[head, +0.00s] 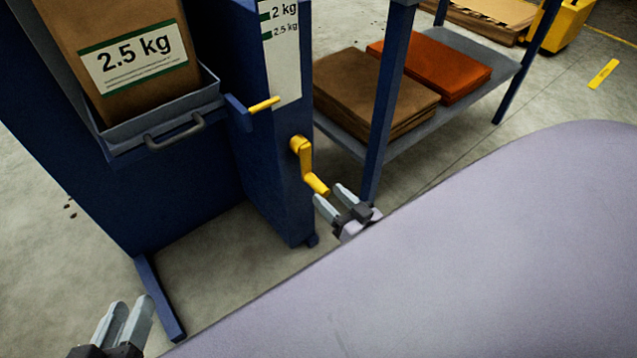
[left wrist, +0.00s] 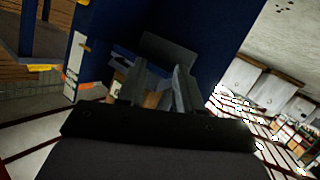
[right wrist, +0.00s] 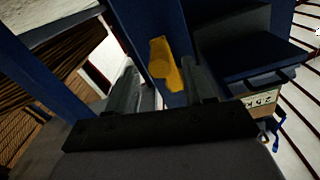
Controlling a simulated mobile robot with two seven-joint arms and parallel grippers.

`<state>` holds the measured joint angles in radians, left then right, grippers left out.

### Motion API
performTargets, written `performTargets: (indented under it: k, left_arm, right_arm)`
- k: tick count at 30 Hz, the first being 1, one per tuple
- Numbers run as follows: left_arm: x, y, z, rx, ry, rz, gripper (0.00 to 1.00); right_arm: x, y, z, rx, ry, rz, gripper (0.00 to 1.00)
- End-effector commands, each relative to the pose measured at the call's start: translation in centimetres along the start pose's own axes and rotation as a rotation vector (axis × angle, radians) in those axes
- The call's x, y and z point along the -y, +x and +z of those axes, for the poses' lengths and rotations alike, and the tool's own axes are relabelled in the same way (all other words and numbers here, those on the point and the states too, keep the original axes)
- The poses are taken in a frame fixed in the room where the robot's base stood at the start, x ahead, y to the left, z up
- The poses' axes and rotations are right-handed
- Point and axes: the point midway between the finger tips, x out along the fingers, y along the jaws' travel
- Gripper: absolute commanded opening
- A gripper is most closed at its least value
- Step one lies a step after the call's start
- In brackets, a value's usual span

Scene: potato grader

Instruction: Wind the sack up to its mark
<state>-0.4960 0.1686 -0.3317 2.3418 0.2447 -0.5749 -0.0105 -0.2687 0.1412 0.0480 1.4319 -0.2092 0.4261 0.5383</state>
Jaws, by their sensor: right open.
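The brown sack (head: 120,20), labelled 2.5 kg, stands in a grey tray (head: 165,118) on the blue lift. A yellow pointer (head: 264,103) on the tray's side lies well below the 2.5 kg mark of the white scale (head: 285,60). A yellow crank (head: 303,160) is on the blue column, its handle hanging downward. My right gripper (head: 331,193) is open and empty, close to the handle's end; in the right wrist view the crank (right wrist: 163,60) shows between its fingers. I cannot tell whether they touch. My left gripper (head: 132,302) is open and empty at the bottom left.
A shelf rack (head: 480,75) right of the column holds brown folded sacks (head: 365,90) and an orange stack (head: 435,65). Its blue post (head: 388,110) stands just behind my right gripper. A blue floor foot (head: 160,300) reaches forward near my left gripper.

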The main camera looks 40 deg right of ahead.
Motion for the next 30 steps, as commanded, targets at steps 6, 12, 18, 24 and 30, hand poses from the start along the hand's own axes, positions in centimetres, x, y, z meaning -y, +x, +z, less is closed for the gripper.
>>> performTargets:
  k: [6,12,18,24,30]
  left_arm:
    - [0.7,-0.4,0.3,-0.034,0.057,-0.025,0.35]
    - [0.9,-0.7,0.2,-0.051,0.088,-0.038,0.35]
    - [0.9,-0.8,0.1,-0.054,0.092,-0.040,0.35]
    - [0.9,-0.8,0.1,-0.054,0.092,-0.040,0.35]
    - [0.9,-0.8,0.1,-0.054,0.092,-0.040,0.35]
  right_arm:
    - [-0.1,3.4,0.2,-0.001,-0.002,-0.001,0.53]
    - [0.0,4.9,0.1,0.001,-0.002,0.000,0.53]
    - [0.0,5.1,0.0,0.002,-0.002,0.000,0.53]
    - [0.0,5.1,0.0,0.002,-0.002,0.000,0.17]
    - [0.0,5.1,0.0,0.002,-0.002,0.000,0.00]
